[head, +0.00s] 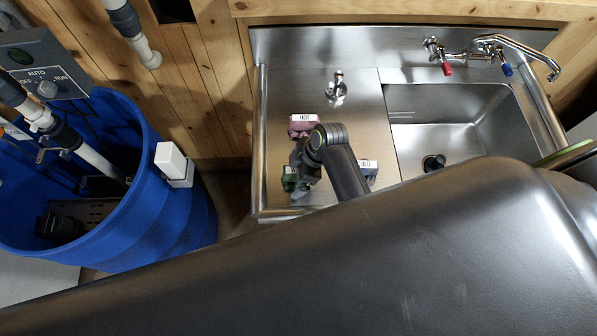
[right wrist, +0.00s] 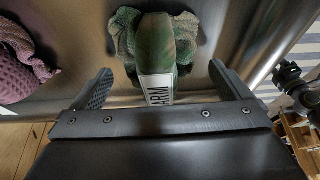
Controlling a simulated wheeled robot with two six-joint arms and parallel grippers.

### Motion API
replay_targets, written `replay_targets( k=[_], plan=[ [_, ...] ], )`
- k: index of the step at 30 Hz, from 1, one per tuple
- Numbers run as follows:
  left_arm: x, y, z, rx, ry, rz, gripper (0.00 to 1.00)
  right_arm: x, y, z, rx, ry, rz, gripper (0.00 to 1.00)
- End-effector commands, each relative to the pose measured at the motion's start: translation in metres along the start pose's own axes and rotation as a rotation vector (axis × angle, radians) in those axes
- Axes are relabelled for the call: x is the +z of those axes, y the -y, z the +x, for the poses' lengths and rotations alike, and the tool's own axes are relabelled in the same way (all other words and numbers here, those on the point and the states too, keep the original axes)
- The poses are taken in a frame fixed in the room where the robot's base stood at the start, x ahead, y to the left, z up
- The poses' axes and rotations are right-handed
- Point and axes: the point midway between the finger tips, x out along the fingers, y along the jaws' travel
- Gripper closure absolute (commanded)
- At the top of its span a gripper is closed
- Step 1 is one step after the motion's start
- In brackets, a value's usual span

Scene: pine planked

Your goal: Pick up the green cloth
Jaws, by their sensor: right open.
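The green cloth (head: 289,178) lies bunched on the left part of the steel counter near its front, partly hidden by my right arm. In the right wrist view the cloth (right wrist: 155,45) is crumpled and mottled green, with a white label on it showing the letters "ARM". My right gripper (head: 300,168) is above the counter beside the cloth. Its two fingers (right wrist: 160,75) are spread apart, one to each side of the cloth, with nothing held. I cannot tell how far above the counter the fingertips are. My left gripper is not in view.
A pink cloth (head: 302,124) labelled "HOT" lies behind the green one. A blue-grey cloth (head: 369,170) labelled "COLD" lies to the right, partly behind my arm. The sink basin (head: 450,115) is further right. A blue barrel (head: 170,225) stands left of the counter.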

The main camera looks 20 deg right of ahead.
Motion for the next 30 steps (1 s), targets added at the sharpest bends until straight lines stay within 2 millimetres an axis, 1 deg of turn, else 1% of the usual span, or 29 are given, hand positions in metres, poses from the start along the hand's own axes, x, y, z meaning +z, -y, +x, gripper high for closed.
replay_targets(
  k=[3, 9, 11, 18, 21, 30],
  plan=[
    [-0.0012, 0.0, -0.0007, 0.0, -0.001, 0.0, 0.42, -0.0003, -0.0001, 0.0033, 0.001, -0.001, 0.0, 0.02],
    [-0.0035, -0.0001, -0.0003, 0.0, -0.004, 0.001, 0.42, -0.0002, -0.0001, 0.0036, 0.001, -0.001, 0.0, 0.02],
    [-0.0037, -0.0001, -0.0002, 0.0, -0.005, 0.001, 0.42, -0.0002, -0.0001, 0.0035, 0.001, -0.001, 0.0, 0.09],
    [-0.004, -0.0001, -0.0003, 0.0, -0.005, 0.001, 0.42, -0.0001, 0.0, 0.0034, 0.001, -0.001, 0.0, 0.4],
    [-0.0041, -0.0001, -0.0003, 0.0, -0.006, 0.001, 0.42, -0.0001, 0.0, 0.0034, 0.001, -0.001, 0.0, 0.51],
    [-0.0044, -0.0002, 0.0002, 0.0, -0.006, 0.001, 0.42, -0.0008, -0.0003, 0.0021, 0.002, -0.001, 0.0, 0.51]
  ],
)
